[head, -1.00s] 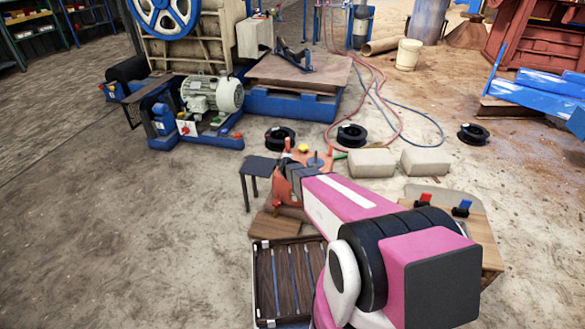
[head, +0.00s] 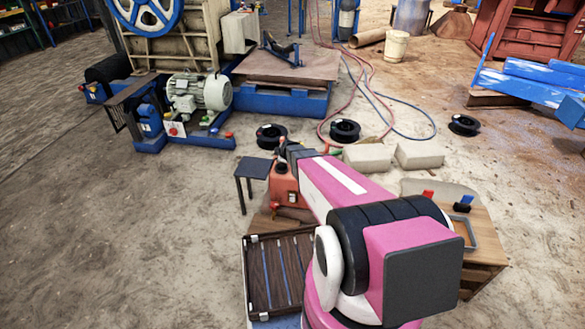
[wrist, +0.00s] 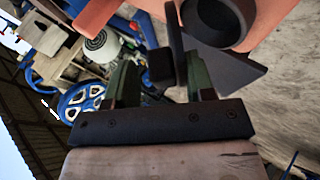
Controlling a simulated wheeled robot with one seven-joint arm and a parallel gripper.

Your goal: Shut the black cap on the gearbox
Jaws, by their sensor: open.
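The orange gearbox (head: 285,184) stands in the middle of the head view, partly hidden by my pink arm. My gripper (head: 282,150) is at its top, small and dark there. In the wrist view, which looks upside down, my gripper (wrist: 161,82) has its two green fingers apart. A dark block (wrist: 160,65) shows between the fingers; I cannot tell whether they touch it. A round black cup-like part (wrist: 212,22), possibly the black cap or its opening, lies just beyond the right finger against the orange gearbox body (wrist: 275,20). A dark pointed plate (wrist: 228,68) is beside it.
A small dark stool (head: 253,168) stands left of the gearbox. A slatted dark crate (head: 250,285) is in front, and a wooden table (head: 482,245) is at right. Pale blocks (head: 368,157) and black spools (head: 345,131) lie behind. The floor at left is clear.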

